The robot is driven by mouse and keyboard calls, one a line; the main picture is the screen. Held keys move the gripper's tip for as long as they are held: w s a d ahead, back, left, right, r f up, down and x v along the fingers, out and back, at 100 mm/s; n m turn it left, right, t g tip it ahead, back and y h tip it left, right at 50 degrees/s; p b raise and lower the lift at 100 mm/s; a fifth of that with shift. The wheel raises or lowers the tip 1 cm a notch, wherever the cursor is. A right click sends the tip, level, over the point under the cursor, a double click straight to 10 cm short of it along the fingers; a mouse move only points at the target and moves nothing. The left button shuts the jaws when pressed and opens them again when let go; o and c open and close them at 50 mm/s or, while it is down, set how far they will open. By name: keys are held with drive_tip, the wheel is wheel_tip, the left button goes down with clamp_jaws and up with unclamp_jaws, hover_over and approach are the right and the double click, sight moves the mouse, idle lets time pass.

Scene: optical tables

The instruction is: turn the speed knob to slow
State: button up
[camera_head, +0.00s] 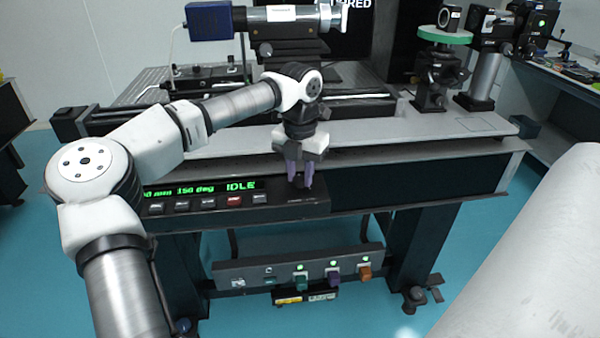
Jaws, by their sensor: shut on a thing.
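My gripper (301,184) points down at the right end of the black control panel (291,208) on the front edge of the optical table. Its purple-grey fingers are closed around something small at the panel. The speed knob is not clearly visible; the fingers cover the spot where they grip, so its setting cannot be read.
A lower box (250,272) with several lit coloured switches hangs under the table. Optical mounts (436,75) stand at the back right of the table. A blue-ended cylindrical device (208,21) sits at the back left. A large pale rounded surface fills the lower right.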

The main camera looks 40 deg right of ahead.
sight(300, 177)
idle(0.4)
drive_tip(key=o, duration=1)
wheel_tip(300, 177, up, 14)
idle(0.3)
